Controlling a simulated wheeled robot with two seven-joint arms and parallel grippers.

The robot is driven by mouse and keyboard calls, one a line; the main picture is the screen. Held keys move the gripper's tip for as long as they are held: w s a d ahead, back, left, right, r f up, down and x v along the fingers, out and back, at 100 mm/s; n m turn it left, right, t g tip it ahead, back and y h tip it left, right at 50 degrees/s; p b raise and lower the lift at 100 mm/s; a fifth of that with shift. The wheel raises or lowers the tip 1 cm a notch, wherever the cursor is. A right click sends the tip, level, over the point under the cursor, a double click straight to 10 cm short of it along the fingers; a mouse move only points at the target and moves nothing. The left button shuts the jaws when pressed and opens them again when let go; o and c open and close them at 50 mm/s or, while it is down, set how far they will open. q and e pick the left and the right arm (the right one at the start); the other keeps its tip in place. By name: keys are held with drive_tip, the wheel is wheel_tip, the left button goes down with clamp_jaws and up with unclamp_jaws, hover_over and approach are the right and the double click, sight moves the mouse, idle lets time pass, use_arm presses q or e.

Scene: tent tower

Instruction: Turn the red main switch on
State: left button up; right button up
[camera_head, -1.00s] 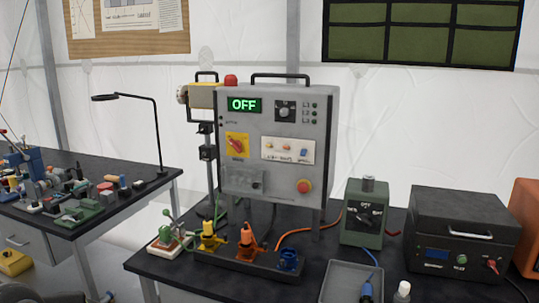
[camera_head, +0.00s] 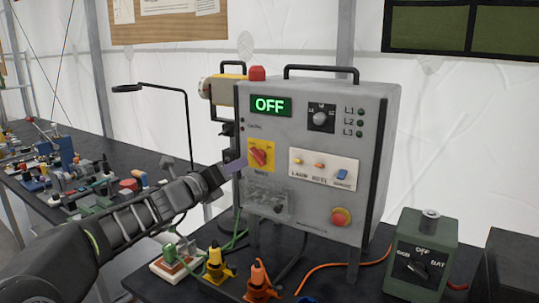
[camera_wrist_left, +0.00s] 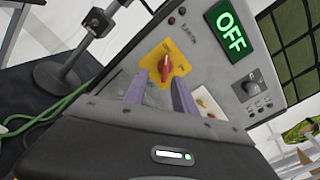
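The red main switch (camera_head: 260,156) is a rotary knob on a yellow plate at the left of the grey control panel (camera_head: 375,150). The display (camera_head: 270,105) above it reads OFF in green. My left gripper (camera_head: 236,168) is just left of the switch in the head view. In the left wrist view its two purple fingers (camera_wrist_left: 160,92) are apart, with nothing between them, and point toward the red knob (camera_wrist_left: 166,62). The fingertips overlap the lower part of the yellow plate in that view; I cannot tell whether they touch it. My right gripper is not in view.
A red emergency button (camera_head: 340,217), a dial (camera_head: 321,118) and a white plate of small switches (camera_head: 322,168) share the panel. Yellow (camera_head: 215,262) and orange (camera_head: 259,279) plugs stand in front below. A green box (camera_head: 421,252) stands at the right.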

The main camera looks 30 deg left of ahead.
sight(254, 156)
use_arm(q)
drive_tip(key=shift+s+d+r+n+h, duration=0.25)
drive_tip(key=shift+s+r+n+h, duration=0.05)
drive_tip(key=shift+n, duration=0.4)
drive_tip(key=w+p, duration=0.1)
drive_tip(key=w, duration=0.7)
drive_tip(key=shift+a, duration=0.1)
drive_tip(key=shift+s, duration=0.1)
drive_tip(key=shift+c, duration=0.4)
clamp_jaws()
